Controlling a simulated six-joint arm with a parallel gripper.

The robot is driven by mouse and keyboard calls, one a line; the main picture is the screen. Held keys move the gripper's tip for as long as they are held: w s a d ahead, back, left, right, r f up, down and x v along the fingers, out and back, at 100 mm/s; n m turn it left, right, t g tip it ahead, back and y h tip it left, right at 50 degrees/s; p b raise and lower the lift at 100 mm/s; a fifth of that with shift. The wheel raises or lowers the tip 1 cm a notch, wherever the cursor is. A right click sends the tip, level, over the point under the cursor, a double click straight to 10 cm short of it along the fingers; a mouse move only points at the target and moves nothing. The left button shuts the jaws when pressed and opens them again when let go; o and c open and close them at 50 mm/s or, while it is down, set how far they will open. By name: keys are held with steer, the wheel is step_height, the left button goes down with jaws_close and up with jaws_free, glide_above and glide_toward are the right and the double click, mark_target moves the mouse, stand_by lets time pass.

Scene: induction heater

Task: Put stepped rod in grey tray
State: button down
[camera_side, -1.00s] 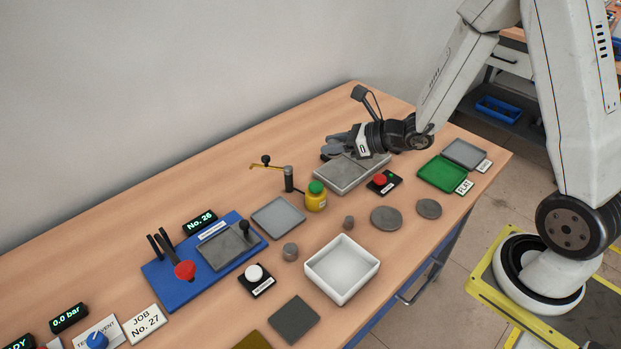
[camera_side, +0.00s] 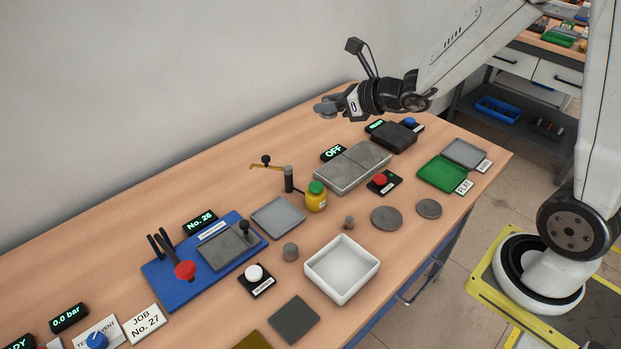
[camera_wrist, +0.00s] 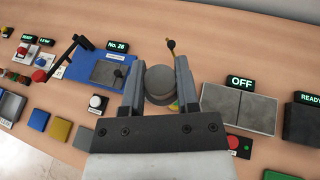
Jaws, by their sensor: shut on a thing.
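My gripper (camera_side: 335,107) is in the air above the back of the table, behind and above the grey two-part block. In the wrist view my gripper (camera_wrist: 158,78) is shut on a grey round metal piece, seen nearly end-on with a narrower and a wider part; I take it as the stepped rod (camera_wrist: 160,85). In the side view only a small grey end of it shows at the jaws. One shallow grey tray (camera_side: 278,216) lies empty at mid-table, right of the blue fixture. Another grey tray (camera_side: 464,153) lies beyond the green tray at the right.
The two-part block (camera_side: 352,167) has an OFF display behind it. A yellow jar with a green lid (camera_side: 316,197) and a post with an arm (camera_side: 288,178) stand between block and mid-table tray. A white bin (camera_side: 342,268), small cylinders and discs lie nearer the front.

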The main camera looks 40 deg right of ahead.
steer(key=shift+r, duration=0.8)
steer(key=shift+w, duration=0.1)
steer(key=shift+w+a+f, duration=0.25)
steer(key=shift+w+f, duration=0.15)
steer(key=shift+f, duration=0.15)
steer(key=w+a+f+n+g+y, duration=0.1)
steer(key=w+a+f+n+y, duration=0.3)
steer(key=f, duration=0.5)
steer(key=n+g+y, duration=0.1)
steer(key=g, duration=0.1)
glide_above(278, 217)
step_height(278, 217, down, 12)
steer(key=shift+s+a+f, duration=0.1)
steer(key=shift+f, duration=0.3)
steer(key=shift+f, duration=0.2)
steer(key=shift+f, duration=3.2)
steer(key=shift+f, duration=0.2)
